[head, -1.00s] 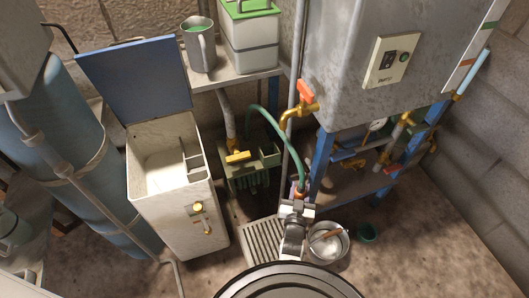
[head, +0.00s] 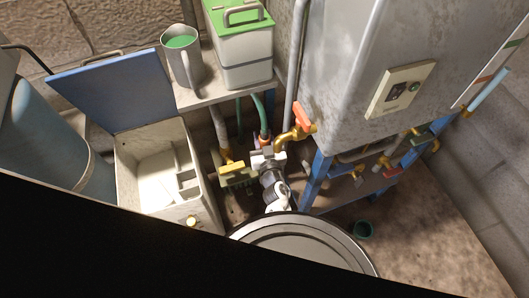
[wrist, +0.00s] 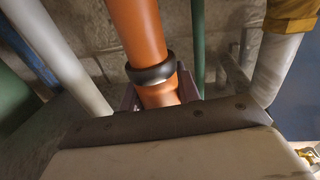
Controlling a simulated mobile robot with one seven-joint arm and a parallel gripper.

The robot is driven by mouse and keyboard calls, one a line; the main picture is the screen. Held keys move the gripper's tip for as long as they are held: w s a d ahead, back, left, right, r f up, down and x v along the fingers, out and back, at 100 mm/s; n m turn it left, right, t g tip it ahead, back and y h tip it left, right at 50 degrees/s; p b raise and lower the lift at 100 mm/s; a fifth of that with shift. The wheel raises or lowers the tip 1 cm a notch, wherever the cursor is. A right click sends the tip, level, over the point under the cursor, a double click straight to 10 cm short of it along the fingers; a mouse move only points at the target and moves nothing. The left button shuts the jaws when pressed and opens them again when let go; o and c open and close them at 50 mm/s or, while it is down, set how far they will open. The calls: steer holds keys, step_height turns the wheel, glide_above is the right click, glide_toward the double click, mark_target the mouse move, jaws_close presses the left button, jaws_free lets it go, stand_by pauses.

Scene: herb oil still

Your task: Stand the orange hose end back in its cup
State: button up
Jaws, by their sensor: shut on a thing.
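My gripper (head: 266,156) is shut on the orange hose end (head: 264,136), below the brass tap and beside the yellow-handled valve. In the wrist view the orange hose end (wrist: 138,35) is a thick tube with a black ring, between the jaws and running up out of the picture. The green hose (head: 260,108) rises from it towards the shelf. The hose's lower tip is hidden.
The brass tap with orange handle (head: 303,117) and the blue stand leg (head: 318,180) are close on the right. The yellow-handled valve (head: 231,168) is close on the left. An open white chest (head: 150,165) stands further left. A black area hides the lower left.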

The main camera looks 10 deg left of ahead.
steer(key=shift+f+b, duration=1.35)
steer(key=shift+f, duration=1.6)
steer(key=shift+f, duration=0.2)
steer(key=o, duration=1.1)
